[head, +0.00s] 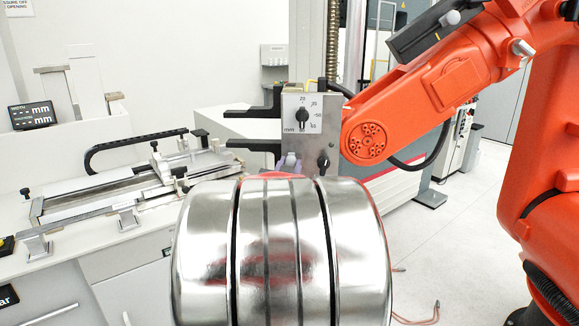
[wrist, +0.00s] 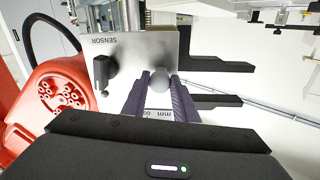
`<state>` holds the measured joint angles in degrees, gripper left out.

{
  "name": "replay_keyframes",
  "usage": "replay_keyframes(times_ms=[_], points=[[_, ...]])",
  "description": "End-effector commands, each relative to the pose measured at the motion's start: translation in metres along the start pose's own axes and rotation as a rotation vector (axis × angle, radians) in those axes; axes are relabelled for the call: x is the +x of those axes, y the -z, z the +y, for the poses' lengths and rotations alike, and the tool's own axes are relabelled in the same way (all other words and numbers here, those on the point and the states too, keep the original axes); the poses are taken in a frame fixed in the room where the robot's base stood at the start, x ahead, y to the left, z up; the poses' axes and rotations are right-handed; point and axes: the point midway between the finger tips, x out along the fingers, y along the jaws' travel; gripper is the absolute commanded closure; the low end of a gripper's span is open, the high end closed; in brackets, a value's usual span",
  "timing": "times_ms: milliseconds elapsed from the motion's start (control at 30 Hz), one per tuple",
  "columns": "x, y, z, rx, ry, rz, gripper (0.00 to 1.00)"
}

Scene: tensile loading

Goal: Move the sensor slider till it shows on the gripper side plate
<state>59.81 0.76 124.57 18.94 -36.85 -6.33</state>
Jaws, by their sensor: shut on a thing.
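The side plate (head: 303,97) is a grey metal plate with black jaws (head: 254,113) at its left, carried by an orange arm (head: 440,85). My gripper (wrist: 160,88) has purple fingers closed around a round grey slider knob (wrist: 160,80) in front of the plate. In the head view my gripper (head: 290,162) is small, at the plate's lower left. The slider's reading is hidden.
The orange arm crowds the right side. Open floor (head: 465,235) lies at the lower right.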

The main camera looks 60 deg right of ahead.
Motion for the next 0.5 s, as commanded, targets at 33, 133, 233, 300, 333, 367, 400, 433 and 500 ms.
replay_keyframes(times_ms=[33, 133, 233, 300, 333, 367, 400, 433, 500], points=[[-0.0001, 0.0000, 0.0005, 0.001, -0.001, 0.000, 1.00], [-0.0002, -0.0001, 0.0000, 0.001, 0.000, 0.000, 1.00], [-0.0002, 0.0040, -0.0009, 0.001, 0.000, 0.002, 1.00], [-0.0002, 0.0068, -0.0014, 0.001, 0.000, 0.001, 1.00], [-0.0002, 0.0065, -0.0014, 0.001, 0.000, 0.000, 1.00], [-0.0002, 0.0062, -0.0013, 0.001, 0.000, 0.000, 1.00], [-0.0002, 0.0062, -0.0013, 0.001, 0.000, 0.000, 1.00], [-0.0002, 0.0063, -0.0013, 0.001, 0.000, 0.000, 1.00], [-0.0002, 0.0063, -0.0013, 0.001, 0.000, 0.000, 1.00]])
